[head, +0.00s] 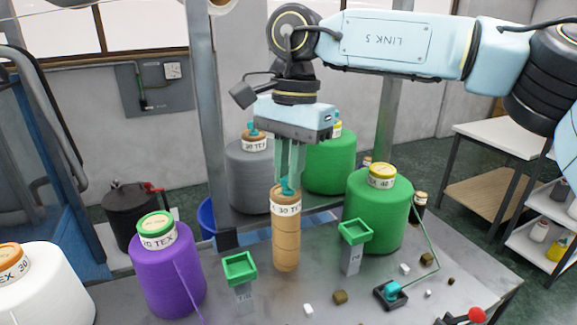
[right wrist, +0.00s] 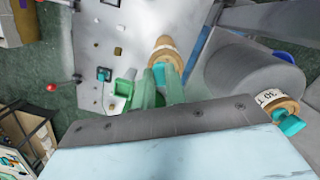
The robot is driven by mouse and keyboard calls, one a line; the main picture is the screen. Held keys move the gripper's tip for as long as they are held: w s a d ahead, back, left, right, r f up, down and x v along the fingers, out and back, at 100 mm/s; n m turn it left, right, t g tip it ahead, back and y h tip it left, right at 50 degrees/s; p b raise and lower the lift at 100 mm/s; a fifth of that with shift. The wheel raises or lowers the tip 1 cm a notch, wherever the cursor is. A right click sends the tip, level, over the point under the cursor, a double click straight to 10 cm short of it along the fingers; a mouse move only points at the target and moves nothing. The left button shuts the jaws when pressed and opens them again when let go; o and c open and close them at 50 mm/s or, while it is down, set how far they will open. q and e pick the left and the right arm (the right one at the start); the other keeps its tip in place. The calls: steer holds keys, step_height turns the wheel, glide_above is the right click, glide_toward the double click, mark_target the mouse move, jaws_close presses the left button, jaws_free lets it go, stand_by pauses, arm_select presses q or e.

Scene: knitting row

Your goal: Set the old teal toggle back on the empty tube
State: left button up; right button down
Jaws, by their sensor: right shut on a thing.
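The empty tube (head: 286,240) is a bare brown cone with a "30 TEX" band, standing upright on the grey table. My right gripper (head: 289,182) points down over its top, shut on a teal toggle (head: 288,187). The toggle is at the tube's mouth; I cannot tell whether it is seated or just above. In the right wrist view the teal toggle (right wrist: 158,72) shows between the green fingers (right wrist: 158,88), against the tube's tan top (right wrist: 165,48). The fingers hide part of it. My left gripper is not in view.
Green-topped stands (head: 240,267) (head: 356,231) flank the tube closely. A purple cone (head: 166,275) is left, a green cone (head: 375,215) right, and a grey cone (head: 250,180) with a teal toggle behind. Another teal piece (head: 393,289) sits in a black holder. Small cubes lie in front.

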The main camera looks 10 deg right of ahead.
steer(key=shift+s+f, duration=0.1)
steer(key=shift+f, duration=0.3)
stand_by(0.8)
steer(key=c, duration=1.3)
jaws_free()
steer(key=shift+c, duration=0.2)
steer(key=shift+r, duration=0.1)
steer(key=shift+w+r, duration=0.2)
steer(key=shift+r, duration=0.35)
step_height(320, 180, up, 12)
steer(key=d, duration=0.1)
steer(key=shift+w, duration=0.4)
steer(key=shift+d, duration=0.1)
